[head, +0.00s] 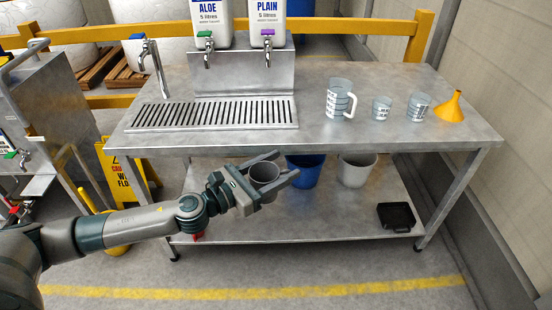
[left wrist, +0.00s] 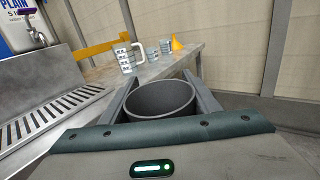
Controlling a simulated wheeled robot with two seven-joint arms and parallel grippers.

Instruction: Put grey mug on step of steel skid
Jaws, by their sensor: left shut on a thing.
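My left gripper (head: 286,167) is shut on the grey mug (head: 263,174), with one finger on each side of it. The mug is held in the air in front of the steel bench, its open top facing up. In the left wrist view the round, empty-looking mug (left wrist: 161,98) sits between the two fingers. A grey steel unit (head: 45,100) with a rail and a green-handled tap, seemingly the steel skid, stands at the left edge of the head view. Its lower part is cut off, and I cannot clearly tell its step. My right gripper is not in view.
The steel bench (head: 350,100) holds a drip grille (head: 215,113), a measuring jug (head: 338,103), two small beakers and a yellow funnel (head: 450,108). A yellow floor sign (head: 133,178) stands between skid and bench.

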